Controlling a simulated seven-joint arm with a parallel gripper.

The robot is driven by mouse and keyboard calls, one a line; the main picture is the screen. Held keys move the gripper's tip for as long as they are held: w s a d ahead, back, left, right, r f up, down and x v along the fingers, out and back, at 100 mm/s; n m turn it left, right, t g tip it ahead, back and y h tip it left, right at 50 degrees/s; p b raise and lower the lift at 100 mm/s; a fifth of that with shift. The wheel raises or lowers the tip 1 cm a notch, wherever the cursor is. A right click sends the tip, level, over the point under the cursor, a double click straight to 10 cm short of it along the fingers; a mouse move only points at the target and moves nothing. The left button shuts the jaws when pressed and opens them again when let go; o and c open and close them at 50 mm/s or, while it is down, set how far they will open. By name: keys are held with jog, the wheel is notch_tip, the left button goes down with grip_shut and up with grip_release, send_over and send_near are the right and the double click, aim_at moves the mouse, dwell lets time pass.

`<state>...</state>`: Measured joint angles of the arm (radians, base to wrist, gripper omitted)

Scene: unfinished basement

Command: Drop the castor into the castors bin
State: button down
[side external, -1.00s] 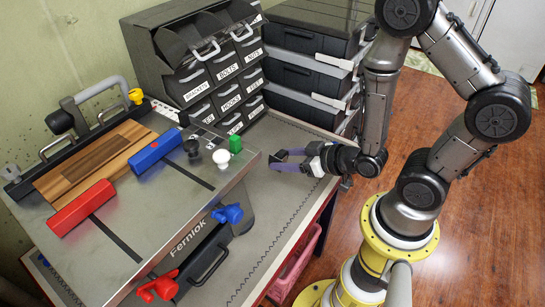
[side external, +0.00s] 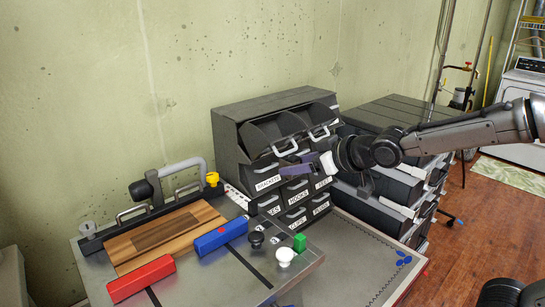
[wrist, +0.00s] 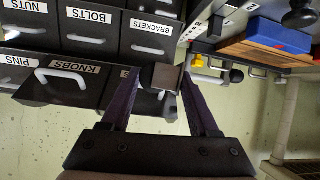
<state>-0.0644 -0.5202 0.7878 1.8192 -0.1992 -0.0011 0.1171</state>
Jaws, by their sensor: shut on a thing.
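My gripper (side external: 287,166), with purple fingers, is in front of the upper part of the dark drawer cabinet (side external: 240,150), near the BRACKETS label. In the wrist view my gripper (wrist: 160,88) is shut on a small dark and grey-brown piece, the castor (wrist: 168,78). In the side view the castor is too small to make out. Two open-topped bins (side external: 270,133) jut out at the cabinet's top. In the wrist view the labels BRACKETS, BOLTS, NUTS, KNOBS and PINS show; I can read no castors label.
A steel-topped fixture with a striped wooden board (side external: 165,236), a red block (side external: 141,278) and a blue block (side external: 220,236) is at left. Large black drawers (side external: 385,180) are at right.

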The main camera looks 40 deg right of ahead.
aim_at(277, 133)
jog(key=s+d+r+h, duration=0.1)
jog(key=s+r, duration=0.1)
jog(key=r, duration=0.7)
jog(key=s+d+r+h, duration=0.1)
jog(key=s+r, duration=0.2)
jog(key=r, duration=0.6)
jog(key=shift+m, duration=0.4)
jog(key=x, duration=0.5)
jog(key=a+f+x, duration=0.1)
jog(key=x, duration=0.4)
jog(key=a+x, duration=0.1)
jog(key=x, duration=0.4)
jog(key=shift+d+f, duration=0.1)
jog(key=shift+f, duration=0.25)
jog(key=f, duration=0.3)
jog(key=shift+w, duration=0.4)
jog(key=shift+f, duration=0.5)
jog(key=shift+f, duration=0.35)
